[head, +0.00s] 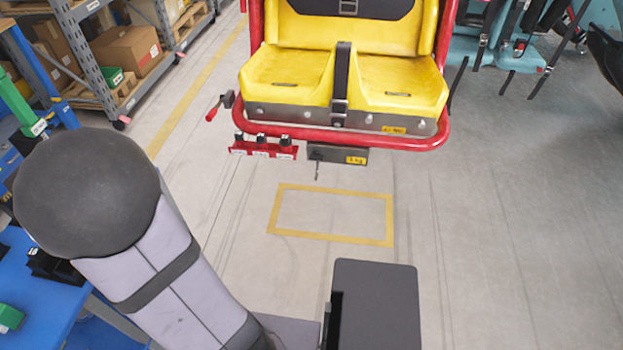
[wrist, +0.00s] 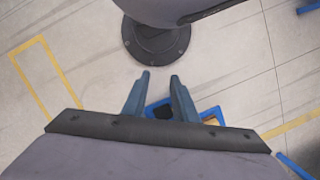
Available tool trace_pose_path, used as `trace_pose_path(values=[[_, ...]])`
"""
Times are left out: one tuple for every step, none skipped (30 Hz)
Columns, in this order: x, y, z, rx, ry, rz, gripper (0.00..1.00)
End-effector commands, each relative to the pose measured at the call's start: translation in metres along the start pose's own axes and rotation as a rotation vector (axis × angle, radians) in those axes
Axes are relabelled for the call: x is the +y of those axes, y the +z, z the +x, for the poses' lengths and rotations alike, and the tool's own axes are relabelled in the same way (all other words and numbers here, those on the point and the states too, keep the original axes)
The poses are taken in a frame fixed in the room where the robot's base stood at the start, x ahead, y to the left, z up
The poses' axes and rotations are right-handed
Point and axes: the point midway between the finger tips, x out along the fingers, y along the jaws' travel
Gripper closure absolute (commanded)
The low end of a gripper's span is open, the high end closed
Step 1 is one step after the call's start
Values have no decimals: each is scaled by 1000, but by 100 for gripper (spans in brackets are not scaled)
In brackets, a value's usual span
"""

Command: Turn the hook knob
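A red bar (head: 263,150) under the front left of the yellow coaster seat carries three small black knobs (head: 261,138) with white labels. The labels are too small to read, so I cannot tell which is the hook knob. A grey box (head: 337,155) with a yellow label is beside the bar, and a small hook (head: 317,170) hangs below it. My gripper (wrist: 160,76) shows in the wrist view with its two blue-grey fingers apart and nothing between them. It points down toward the floor, away from the knobs. The head view does not show it.
The yellow seat (head: 290,78) has a red tube frame. A red-handled lever (head: 214,110) sticks out at its left. A blue table (head: 40,300) is at lower left, shelving (head: 100,60) at upper left. The floor below the seat is clear, with a yellow taped rectangle (head: 331,240).

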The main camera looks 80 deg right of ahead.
Motion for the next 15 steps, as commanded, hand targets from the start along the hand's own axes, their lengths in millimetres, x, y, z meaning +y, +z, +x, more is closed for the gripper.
trace_pose_path(values=[[14,-3,42,-47,-24,82,74],[20,-3,56,-70,-39,125,74],[27,-3,75,-99,-63,185,74],[32,-2,89,-120,-83,232,74],[36,-3,103,-141,-104,279,74],[42,-6,122,-156,-135,347,74],[47,-11,137,-158,-157,400,74],[53,-18,153,-151,-179,458,74],[62,-29,176,-130,-204,539,74],[72,-40,193,-103,-218,612,74],[84,-54,211,-65,-228,698,74],[102,-72,230,-5,-230,817,74],[116,-83,239,40,-226,898,74],[130,-94,247,87,-219,976,74],[150,-108,255,151,-204,1078,74]])
